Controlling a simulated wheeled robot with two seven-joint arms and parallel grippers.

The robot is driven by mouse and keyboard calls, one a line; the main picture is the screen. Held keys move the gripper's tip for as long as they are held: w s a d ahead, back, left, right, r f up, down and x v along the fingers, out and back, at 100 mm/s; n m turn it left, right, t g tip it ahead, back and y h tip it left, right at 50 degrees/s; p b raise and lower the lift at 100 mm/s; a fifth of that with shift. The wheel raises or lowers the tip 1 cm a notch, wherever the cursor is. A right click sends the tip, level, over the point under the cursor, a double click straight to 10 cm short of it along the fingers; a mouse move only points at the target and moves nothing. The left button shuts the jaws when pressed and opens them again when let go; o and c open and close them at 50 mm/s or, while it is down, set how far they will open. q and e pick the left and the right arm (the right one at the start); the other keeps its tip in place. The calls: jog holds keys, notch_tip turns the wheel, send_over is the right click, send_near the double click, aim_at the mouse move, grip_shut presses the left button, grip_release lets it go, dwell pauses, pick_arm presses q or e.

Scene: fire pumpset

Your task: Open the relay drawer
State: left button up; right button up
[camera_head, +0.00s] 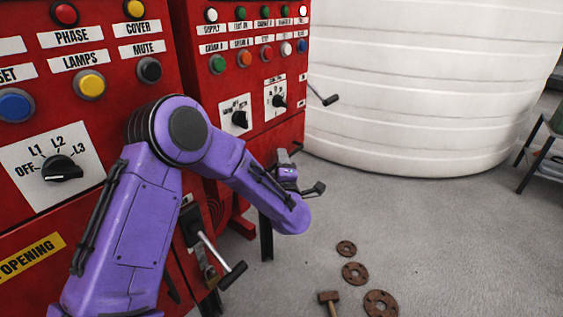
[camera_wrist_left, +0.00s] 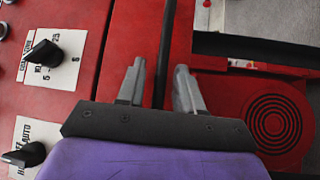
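My left gripper (camera_head: 287,168) is beside the far end of the red control cabinet (camera_head: 225,80), at the end of my purple arm. No drawer labelled as the relay drawer can be made out. My arm hides part of the cabinet front. My right gripper is not in view.
Two black rotary knobs (camera_wrist_left: 43,53) (camera_wrist_left: 25,155) and a round ringed grille (camera_wrist_left: 274,124) show near the gripper. A white ribbed tank (camera_head: 430,80) stands behind. Rusty flanges (camera_head: 354,273) and a hammer (camera_head: 329,300) lie on the otherwise open grey floor. A chair (camera_head: 545,150) stands right.

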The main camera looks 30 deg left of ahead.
pick_arm(q)
jog(key=shift+c, duration=0.3)
grip_shut()
